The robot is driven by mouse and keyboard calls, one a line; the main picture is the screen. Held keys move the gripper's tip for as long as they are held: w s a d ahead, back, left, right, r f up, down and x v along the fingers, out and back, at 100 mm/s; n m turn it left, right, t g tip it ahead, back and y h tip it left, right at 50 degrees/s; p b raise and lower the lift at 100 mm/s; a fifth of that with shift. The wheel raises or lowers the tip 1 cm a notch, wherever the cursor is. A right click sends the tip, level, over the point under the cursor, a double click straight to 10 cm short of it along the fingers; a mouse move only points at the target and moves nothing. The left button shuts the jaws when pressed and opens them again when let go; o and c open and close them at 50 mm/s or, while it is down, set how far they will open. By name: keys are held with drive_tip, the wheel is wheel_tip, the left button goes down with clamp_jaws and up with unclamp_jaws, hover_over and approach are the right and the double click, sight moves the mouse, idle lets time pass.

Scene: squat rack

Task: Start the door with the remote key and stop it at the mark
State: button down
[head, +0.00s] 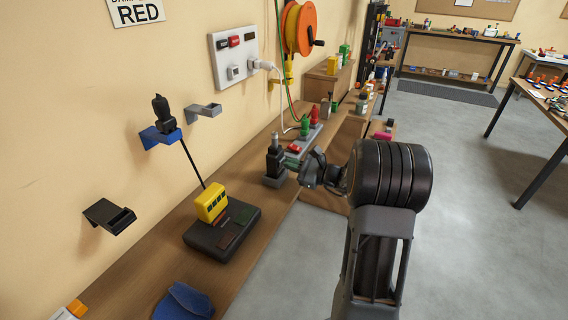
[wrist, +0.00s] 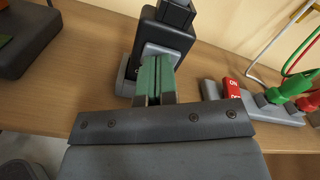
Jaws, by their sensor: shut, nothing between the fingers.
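My gripper (wrist: 155,80) is shut and empty, its green fingertip pads together. The fingertips are right at a light grey face (wrist: 164,50) on an upright black handheld device (wrist: 148,35); I cannot tell whether they touch or press it. In the head view this black device (head: 275,156) stands in a grey holder (head: 274,181) on the bench, with my gripper (head: 294,160) at its right side. It may be the remote key, but no label is readable. I cannot make out the door or its mark.
A red switch (wrist: 232,88) on a grey strip with red and green plugs sits close to the right. A black box with a yellow module (head: 211,203) lies nearer on the bench (head: 160,275). Wall holders (head: 108,215) and a socket panel (head: 234,55) are left. Open floor (head: 460,210) is right.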

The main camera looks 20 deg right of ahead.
drive_tip(key=shift+s+d, duration=0.1)
drive_tip(key=v, duration=0.6)
drive_tip(key=shift+s+d, duration=0.25)
drive_tip(key=shift+s, duration=0.05)
drive_tip(key=shift+f, duration=0.1)
idle(0.3)
drive_tip(key=s+f+n+g, duration=0.1)
drive_tip(key=f, duration=0.1)
drive_tip(key=s+a+f+g, duration=0.1)
drive_tip(key=g, duration=0.1)
drive_tip(key=s+a+f+n+g+h, duration=0.1)
drive_tip(key=s+f, duration=0.1)
drive_tip(key=shift+a+f+n+g, duration=0.25)
drive_tip(key=shift+f+n+g, duration=0.05)
drive_tip(key=shift+f, duration=0.05)
drive_tip(key=s+a+r+n+g+h+p, duration=0.3)
drive_tip(key=s+n+g+h, duration=0.15)
drive_tip(key=s+n, duration=0.2)
drive_tip(key=s+a+r+n+g+h+p, duration=0.3)
drive_tip(key=s+a+n+h+p, duration=0.15)
drive_tip(key=s+n, duration=0.2)
drive_tip(key=s+a+r+n+t+h+p, duration=0.1)
drive_tip(key=a+r+n+t+h+p, duration=0.1)
drive_tip(key=a+r+n, duration=0.2)
wheel_tip(320, 180, up, 4)
drive_tip(key=shift+a+r+n, duration=0.25)
drive_tip(key=shift+n, duration=0.75)
